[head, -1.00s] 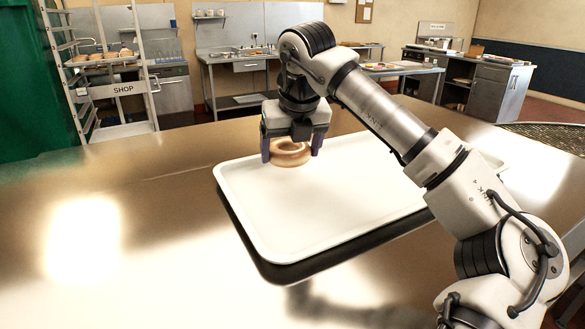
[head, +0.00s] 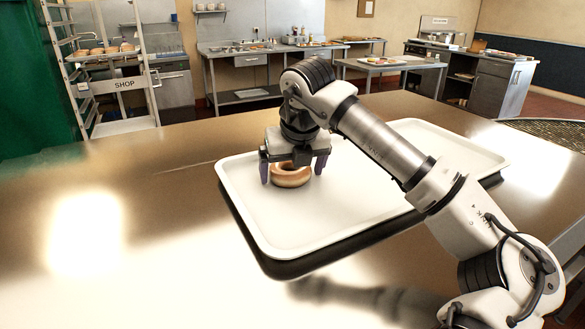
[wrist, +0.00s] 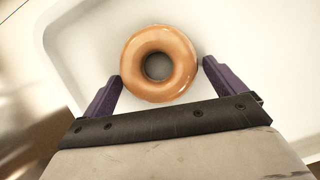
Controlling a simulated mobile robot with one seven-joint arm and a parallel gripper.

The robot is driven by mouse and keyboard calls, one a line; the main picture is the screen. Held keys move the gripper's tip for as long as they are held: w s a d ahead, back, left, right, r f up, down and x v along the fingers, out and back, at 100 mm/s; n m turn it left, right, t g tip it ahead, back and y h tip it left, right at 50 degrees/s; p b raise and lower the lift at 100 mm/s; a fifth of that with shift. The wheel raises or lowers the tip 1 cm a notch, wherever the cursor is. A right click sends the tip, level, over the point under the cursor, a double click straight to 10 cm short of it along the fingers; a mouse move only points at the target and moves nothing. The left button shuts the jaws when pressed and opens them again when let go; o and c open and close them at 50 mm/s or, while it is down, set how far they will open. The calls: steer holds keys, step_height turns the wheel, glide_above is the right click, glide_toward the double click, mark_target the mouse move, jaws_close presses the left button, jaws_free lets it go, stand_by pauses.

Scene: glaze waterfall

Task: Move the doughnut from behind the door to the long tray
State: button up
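The doughnut (head: 291,181), a glazed brown ring, appears to rest flat on the left part of the long white tray (head: 370,205). My gripper (head: 292,176) is over it, pointing down, with one purple finger on each side. In the wrist view, the doughnut (wrist: 160,88) lies between and just beyond the fingertips of my gripper (wrist: 162,70). A narrow gap shows at the right finger; the left fingertip is very close to the ring. The fingers are spread open. The tray floor (wrist: 85,50) is bare around the doughnut. No door can be made out.
The tray stands on a shiny metal counter (head: 150,210), clear at left and front. My arm crosses above the tray's right part. A rack marked SHOP (head: 123,85) with buns stands at the back left. Further work tables (head: 390,64) stand at the back.

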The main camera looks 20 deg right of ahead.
steer(key=shift+o, duration=0.2)
steer(key=shift+r, duration=0.1)
steer(key=shift+r, duration=0.15)
steer(key=b+v, duration=0.1)
steer(key=v, duration=1.1)
steer(key=shift+b, duration=0.35)
